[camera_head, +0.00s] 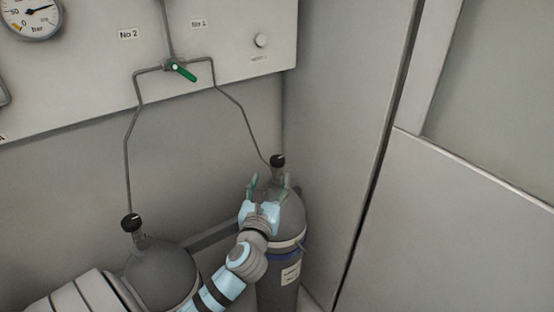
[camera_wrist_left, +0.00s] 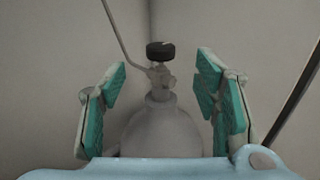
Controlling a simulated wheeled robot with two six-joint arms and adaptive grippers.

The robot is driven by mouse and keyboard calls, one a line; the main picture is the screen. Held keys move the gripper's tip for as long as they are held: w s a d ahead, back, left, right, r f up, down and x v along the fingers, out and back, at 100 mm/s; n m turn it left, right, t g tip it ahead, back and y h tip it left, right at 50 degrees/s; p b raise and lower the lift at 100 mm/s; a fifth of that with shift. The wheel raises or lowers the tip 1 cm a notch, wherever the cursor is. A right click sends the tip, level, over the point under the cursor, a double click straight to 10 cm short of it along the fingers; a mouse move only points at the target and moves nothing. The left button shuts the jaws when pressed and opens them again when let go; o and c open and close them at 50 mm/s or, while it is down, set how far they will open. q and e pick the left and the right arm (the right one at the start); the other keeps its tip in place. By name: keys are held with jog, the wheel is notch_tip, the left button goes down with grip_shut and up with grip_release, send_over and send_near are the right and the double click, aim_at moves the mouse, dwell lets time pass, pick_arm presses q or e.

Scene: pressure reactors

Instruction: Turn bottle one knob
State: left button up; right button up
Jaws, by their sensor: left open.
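A grey gas bottle (camera_head: 292,215) stands in the corner under the No 1 label, with a black knob (camera_head: 277,160) on its valve. My left gripper (camera_head: 269,183) is open in front of this bottle's neck, just below the knob in the head view. In the left wrist view the black knob (camera_wrist_left: 160,51) and the valve show between the two green-padded fingers (camera_wrist_left: 163,95), apart from both. The bottle's shoulder (camera_wrist_left: 160,130) is below them. A second grey bottle (camera_head: 160,275) with its own black knob (camera_head: 131,222) stands to the left under the No 2 label. My right gripper does not show.
Thin pipes (camera_head: 128,160) run from both bottles up to a wall panel (camera_head: 90,80) with a green-handled valve (camera_head: 182,71) and a gauge (camera_head: 32,14). A grey rail (camera_head: 212,235) runs behind the bottles. A wall (camera_head: 340,120) stands close to the right of the corner bottle.

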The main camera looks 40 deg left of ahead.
aim_at(276, 164)
pick_arm(q)
jog(key=b+x, duration=0.1)
jog(key=x, duration=0.9)
jog(key=shift+w+f, duration=0.15)
jog(key=shift+w+a, duration=0.2)
jog(key=shift+w, duration=0.1)
